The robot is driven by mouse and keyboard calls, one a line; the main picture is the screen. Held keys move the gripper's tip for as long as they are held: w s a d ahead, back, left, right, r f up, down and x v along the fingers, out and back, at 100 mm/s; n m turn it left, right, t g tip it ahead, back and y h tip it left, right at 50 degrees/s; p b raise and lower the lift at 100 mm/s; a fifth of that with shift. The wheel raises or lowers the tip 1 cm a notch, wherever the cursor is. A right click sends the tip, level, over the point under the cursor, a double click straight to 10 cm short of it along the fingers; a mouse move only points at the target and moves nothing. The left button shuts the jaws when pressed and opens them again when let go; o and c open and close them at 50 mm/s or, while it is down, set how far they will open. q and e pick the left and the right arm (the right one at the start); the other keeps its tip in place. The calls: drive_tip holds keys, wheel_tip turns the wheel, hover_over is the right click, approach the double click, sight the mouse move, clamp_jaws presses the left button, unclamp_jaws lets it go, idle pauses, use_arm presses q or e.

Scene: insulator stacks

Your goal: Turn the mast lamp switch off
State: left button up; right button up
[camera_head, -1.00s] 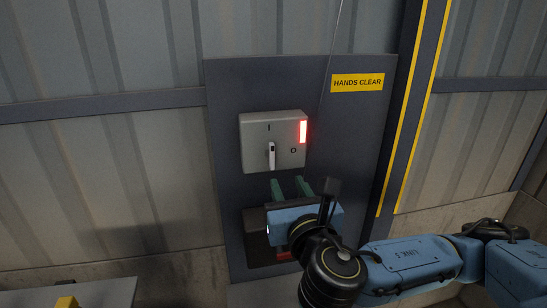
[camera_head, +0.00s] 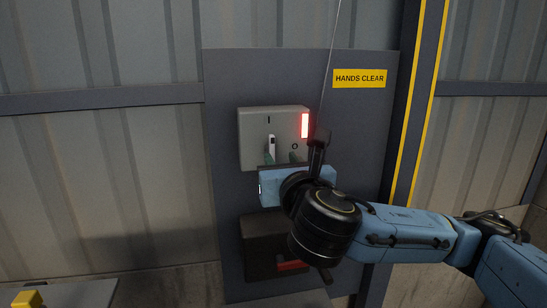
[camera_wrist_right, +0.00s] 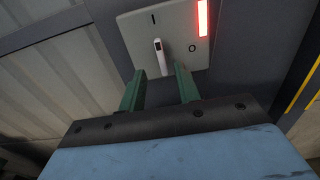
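The mast lamp switch is a grey box (camera_head: 255,125) on a dark panel, with an "I" mark at the top and an "O" mark at the right. Its white lever (camera_head: 271,145) points up toward the "I", and a red light (camera_head: 305,125) glows at its right edge. The lever also shows in the right wrist view (camera_wrist_right: 161,55). My right gripper (camera_wrist_right: 161,75) is open, with its two green fingers apart and reaching to the lower part of the box. The lever stands between and just beyond the fingertips in that view. My left gripper is not in view.
A yellow "HANDS CLEAR" sign (camera_head: 359,78) is on the panel (camera_head: 225,85) at upper right. A dark box with a red part (camera_head: 289,266) sits below my right gripper. A thin cable hangs near the switch. A grey surface with a yellow object (camera_head: 27,299) is at lower left.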

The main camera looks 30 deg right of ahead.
sight(273, 146)
drive_tip(key=p+x, duration=0.1)
drive_tip(key=x, duration=0.7)
drive_tip(key=shift+s, duration=0.1)
drive_tip(key=shift+c, duration=0.2)
clamp_jaws()
